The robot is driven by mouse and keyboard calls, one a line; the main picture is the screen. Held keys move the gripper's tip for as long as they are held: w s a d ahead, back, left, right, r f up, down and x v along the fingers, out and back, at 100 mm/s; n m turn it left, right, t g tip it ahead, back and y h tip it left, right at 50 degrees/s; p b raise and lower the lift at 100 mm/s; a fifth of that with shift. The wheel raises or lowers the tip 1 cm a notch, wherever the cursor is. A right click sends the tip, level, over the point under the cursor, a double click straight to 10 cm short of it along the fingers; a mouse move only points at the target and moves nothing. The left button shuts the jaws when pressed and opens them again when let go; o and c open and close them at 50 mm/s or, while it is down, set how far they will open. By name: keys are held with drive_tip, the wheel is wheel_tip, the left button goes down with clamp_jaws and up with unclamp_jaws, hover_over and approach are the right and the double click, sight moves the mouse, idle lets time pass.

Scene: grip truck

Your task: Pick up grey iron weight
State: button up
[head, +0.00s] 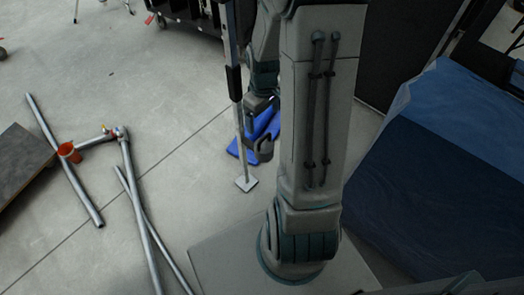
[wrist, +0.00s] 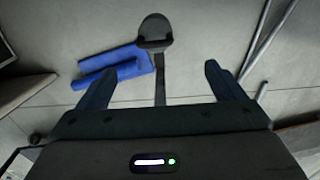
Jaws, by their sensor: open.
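A dark grey piece that looks like the iron weight (wrist: 155,32) is at the top centre of the wrist view, with a narrow dark strip running from it down toward my gripper. It lies beyond the fingertips, in line with the gap between them. In the head view the dark grey piece (head: 264,147) shows low beside the blue object, just below the end of my arm. My gripper (wrist: 158,70) is open, its two dark fingers apart with nothing clamped. In the head view my arm hides part of this area.
A blue object (wrist: 120,66) lies on the floor beside the weight. A thin metal pole with a square foot (head: 246,183) stands close by. Metal pipes (head: 138,215) lie at left. A dark blue covered block (head: 440,170) fills the right.

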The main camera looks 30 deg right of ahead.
drive_tip(key=b, duration=0.3)
hover_over(264, 144)
drive_tip(key=s, duration=0.1)
drive_tip(key=f, duration=0.9)
drive_tip(key=shift+a+f, duration=0.25)
drive_tip(key=shift+a, duration=0.05)
drive_tip(key=f, duration=0.2)
drive_tip(key=f+b, duration=0.2)
drive_tip(key=f, duration=0.1)
drive_tip(key=shift+w+d+f, duration=0.3)
drive_tip(key=shift+w, duration=0.1)
drive_tip(key=shift+r, duration=0.15)
clamp_jaws()
